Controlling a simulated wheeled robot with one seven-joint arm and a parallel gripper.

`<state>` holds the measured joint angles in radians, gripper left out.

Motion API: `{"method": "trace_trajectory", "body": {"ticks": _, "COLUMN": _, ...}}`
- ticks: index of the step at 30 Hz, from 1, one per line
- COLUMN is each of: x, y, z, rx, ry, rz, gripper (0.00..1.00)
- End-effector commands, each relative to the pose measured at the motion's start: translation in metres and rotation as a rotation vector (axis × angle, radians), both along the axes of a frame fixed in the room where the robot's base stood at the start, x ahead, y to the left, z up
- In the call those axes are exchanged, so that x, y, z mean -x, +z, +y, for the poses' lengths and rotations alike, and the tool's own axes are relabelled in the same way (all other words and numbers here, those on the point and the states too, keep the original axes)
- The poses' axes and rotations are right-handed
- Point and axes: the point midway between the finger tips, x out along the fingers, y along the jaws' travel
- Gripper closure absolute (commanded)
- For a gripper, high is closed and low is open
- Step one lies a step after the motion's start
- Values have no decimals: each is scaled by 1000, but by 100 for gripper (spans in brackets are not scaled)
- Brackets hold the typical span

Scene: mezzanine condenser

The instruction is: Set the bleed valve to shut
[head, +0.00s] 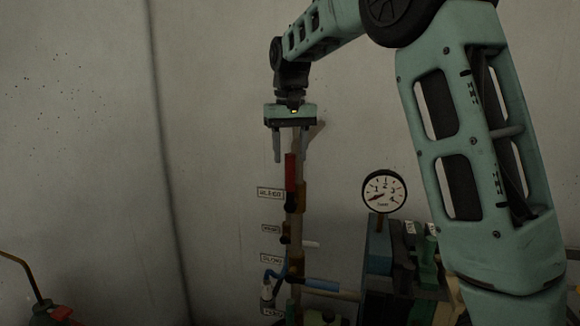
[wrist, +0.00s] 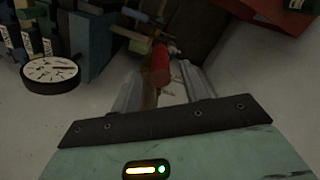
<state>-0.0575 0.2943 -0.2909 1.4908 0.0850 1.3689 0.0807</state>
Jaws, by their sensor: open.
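A red lever handle (head: 291,172) stands upright along a vertical pipe, beside a small label (head: 270,193) that seems to read BLEED. My gripper (head: 290,157) points down just above the handle, its two fingers apart. In the wrist view the red handle (wrist: 160,65) appears between the open fingers (wrist: 160,75), and nothing is gripped. I cannot tell whether a finger touches it. The valve body (head: 293,200) is dark and partly unclear.
Lower on the pipe are more labelled valves, one with a blue handle (head: 322,285) sticking out right. A round gauge (head: 384,190) stands to the right above dark blocks (head: 379,245). The wall behind is bare.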

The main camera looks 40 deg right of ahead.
Motion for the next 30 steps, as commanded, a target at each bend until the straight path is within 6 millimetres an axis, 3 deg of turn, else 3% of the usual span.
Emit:
{"method": "trace_trajectory", "body": {"ticks": 9, "x": 0, "y": -40, "z": 0, "rx": 0, "ry": 0, "rz": 2, "gripper": 55}}
{"method": "trace_trajectory", "body": {"ticks": 20, "x": 0, "y": -46, "z": 0, "rx": 0, "ry": 0, "rz": 0, "gripper": 55}}
{"method": "trace_trajectory", "body": {"ticks": 25, "x": 0, "y": -46, "z": 0, "rx": 0, "ry": 0, "rz": 0, "gripper": 99}}
{"method": "trace_trajectory", "body": {"ticks": 30, "x": 0, "y": -46, "z": 0, "rx": -1, "ry": 0, "rz": -3, "gripper": 100}}
